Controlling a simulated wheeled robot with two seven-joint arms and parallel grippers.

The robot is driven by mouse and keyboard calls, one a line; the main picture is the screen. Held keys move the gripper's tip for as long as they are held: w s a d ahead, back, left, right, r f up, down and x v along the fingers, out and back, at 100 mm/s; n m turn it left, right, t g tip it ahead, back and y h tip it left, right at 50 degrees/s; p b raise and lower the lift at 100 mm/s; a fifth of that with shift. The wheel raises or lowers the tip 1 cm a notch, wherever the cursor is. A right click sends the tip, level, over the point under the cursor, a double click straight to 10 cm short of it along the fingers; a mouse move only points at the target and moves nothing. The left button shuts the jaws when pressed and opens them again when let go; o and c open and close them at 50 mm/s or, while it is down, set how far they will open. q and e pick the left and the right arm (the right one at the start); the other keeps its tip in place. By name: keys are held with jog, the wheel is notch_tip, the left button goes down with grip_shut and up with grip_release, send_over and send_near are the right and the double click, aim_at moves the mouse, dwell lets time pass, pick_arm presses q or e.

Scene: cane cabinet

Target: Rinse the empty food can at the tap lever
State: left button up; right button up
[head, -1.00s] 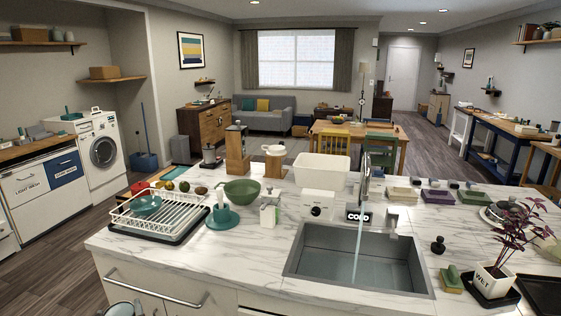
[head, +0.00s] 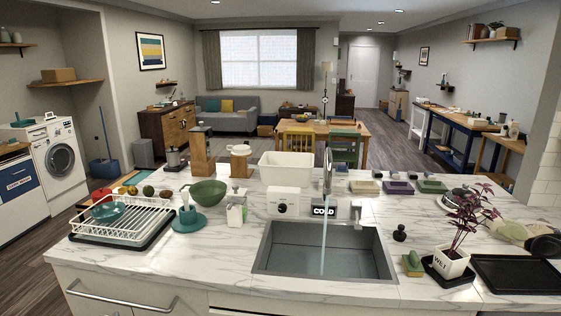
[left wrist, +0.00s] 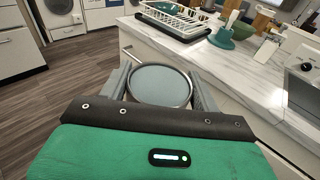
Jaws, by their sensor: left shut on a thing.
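In the left wrist view my left gripper (left wrist: 161,73) is shut on the food can (left wrist: 160,88), a round grey can seen from above with its rim facing the camera. It is held in front of the white counter front, outside the sink. The can and left gripper are out of the head view. The tap (head: 327,165) stands behind the sink (head: 325,268), and a thin stream of water (head: 322,248) falls into the basin. A sign (head: 324,211) reading COLD is at its base, with a small grey lever-like part (head: 357,209) to its right. My right gripper is not in view.
A dish rack (head: 125,218), green bowl (head: 208,192), teal brush holder (head: 188,220) and soap bottle (head: 236,215) stand left of the sink. A sponge (head: 412,262), black stopper (head: 400,233) and potted plant (head: 450,263) stand right. The counter's front left is clear.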

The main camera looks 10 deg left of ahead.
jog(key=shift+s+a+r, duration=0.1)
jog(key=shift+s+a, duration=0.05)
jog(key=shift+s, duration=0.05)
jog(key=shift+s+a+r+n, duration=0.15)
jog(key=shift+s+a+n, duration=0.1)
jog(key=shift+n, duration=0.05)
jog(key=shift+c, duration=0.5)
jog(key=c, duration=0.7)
pick_arm(q)
jog(key=d+f+m+t+h, duration=0.2)
jog(key=d+m+h, duration=0.2)
jog(key=d, duration=0.8)
jog(key=d+f+m+t+h, duration=0.2)
jog(key=d+m+h, duration=0.2)
jog(key=d, duration=0.7)
jog(key=h, duration=0.2)
jog(key=shift+d+f+h, duration=0.3)
jog(key=shift+d+h, duration=0.05)
jog(key=shift+h, duration=0.05)
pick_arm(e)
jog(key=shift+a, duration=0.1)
